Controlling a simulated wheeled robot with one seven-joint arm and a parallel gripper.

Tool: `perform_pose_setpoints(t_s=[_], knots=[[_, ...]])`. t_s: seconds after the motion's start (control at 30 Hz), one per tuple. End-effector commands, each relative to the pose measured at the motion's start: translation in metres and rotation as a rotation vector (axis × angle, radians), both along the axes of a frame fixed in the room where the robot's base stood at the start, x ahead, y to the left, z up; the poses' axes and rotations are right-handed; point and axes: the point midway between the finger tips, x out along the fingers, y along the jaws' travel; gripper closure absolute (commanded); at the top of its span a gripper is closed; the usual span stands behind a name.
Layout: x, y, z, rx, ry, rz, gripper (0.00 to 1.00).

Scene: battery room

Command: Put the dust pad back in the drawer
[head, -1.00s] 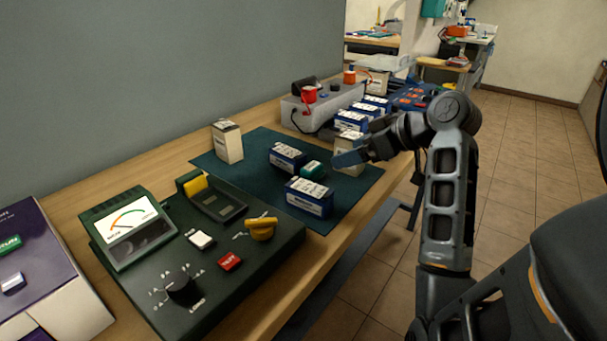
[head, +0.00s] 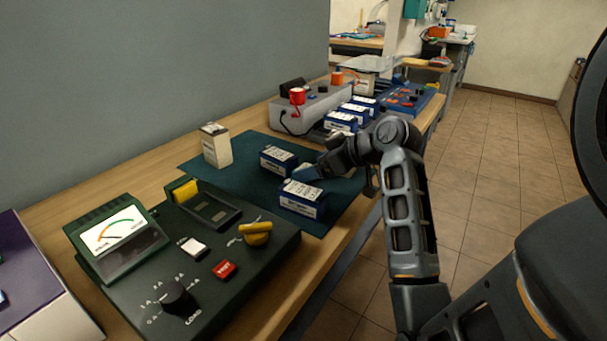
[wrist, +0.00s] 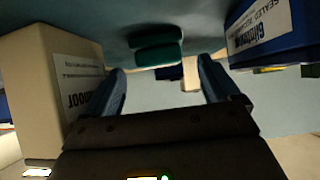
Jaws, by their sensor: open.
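A small rounded green block, which looks like the dust pad (wrist: 158,54), lies on the dark green mat (head: 245,182). In the wrist view it is just ahead of my gripper (wrist: 163,72), between the lines of the two blue fingers, and nothing is held. In the head view my gripper (head: 309,172) is low over the mat beside two blue boxes and hides the pad. The fingers are apart. I cannot tell whether they touch the pad. I cannot make out a drawer in either view.
Blue boxes (head: 302,198) and (wrist: 268,34) stand close to the gripper; a cream carton (wrist: 40,82) is on its other side. Another cream carton (head: 216,146) stands at the mat's back. A green meter tester (head: 215,240) fills the near bench. A grey charger (head: 318,104) stands beyond.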

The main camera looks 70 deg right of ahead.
Motion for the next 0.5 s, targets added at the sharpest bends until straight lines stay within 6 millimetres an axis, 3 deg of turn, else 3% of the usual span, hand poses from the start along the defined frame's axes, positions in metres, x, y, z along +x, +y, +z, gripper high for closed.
perform_pose_setpoints(t_s=[0.2, 0.5], knots=[[0.02, -0.005, -0.014, 0.001, 0.0, -0.001, 0.11], [0.022, -0.005, -0.015, -0.001, 0.0, -0.001, 0.14]])
